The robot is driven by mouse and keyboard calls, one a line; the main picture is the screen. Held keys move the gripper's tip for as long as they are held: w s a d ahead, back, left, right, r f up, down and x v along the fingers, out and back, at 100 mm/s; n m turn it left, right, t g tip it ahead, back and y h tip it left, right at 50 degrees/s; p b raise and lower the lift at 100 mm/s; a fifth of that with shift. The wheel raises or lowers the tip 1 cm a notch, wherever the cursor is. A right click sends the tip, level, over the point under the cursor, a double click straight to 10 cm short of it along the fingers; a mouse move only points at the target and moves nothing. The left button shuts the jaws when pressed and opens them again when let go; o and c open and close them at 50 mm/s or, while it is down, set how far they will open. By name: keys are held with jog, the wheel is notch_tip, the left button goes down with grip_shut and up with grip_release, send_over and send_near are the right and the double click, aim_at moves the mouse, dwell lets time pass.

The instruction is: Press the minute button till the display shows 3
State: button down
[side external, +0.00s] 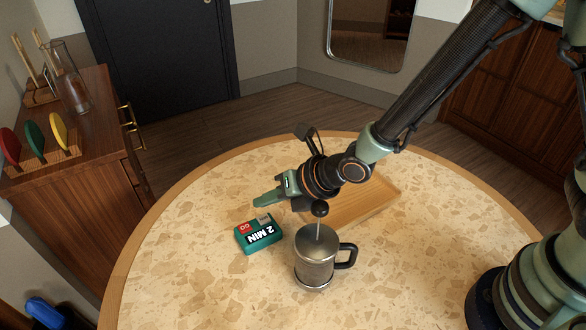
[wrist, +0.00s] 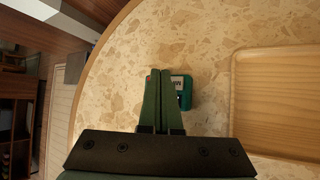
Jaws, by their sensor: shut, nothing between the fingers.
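In the wrist view the closed fingers (wrist: 160,72) cover the timer's left part. I cannot tell whether they touch the button.
A steel French press (side external: 315,262) with a black handle stands close to the right of the timer, its plunger knob near my gripper. A wooden tray (side external: 362,205) lies behind it, under my wrist. The table's left and front areas are clear.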

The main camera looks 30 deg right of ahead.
aim_at(268, 223)
jog(key=shift+f, duration=1.05)
jog(key=shift+f, duration=0.1)
dwell(1.3)
jog(key=shift+f, duration=0.3)
jog(key=shift+f, duration=0.35)
dwell(0.6)
jog(key=shift+r, duration=0.75)
jog(key=shift+r, duration=2.5)
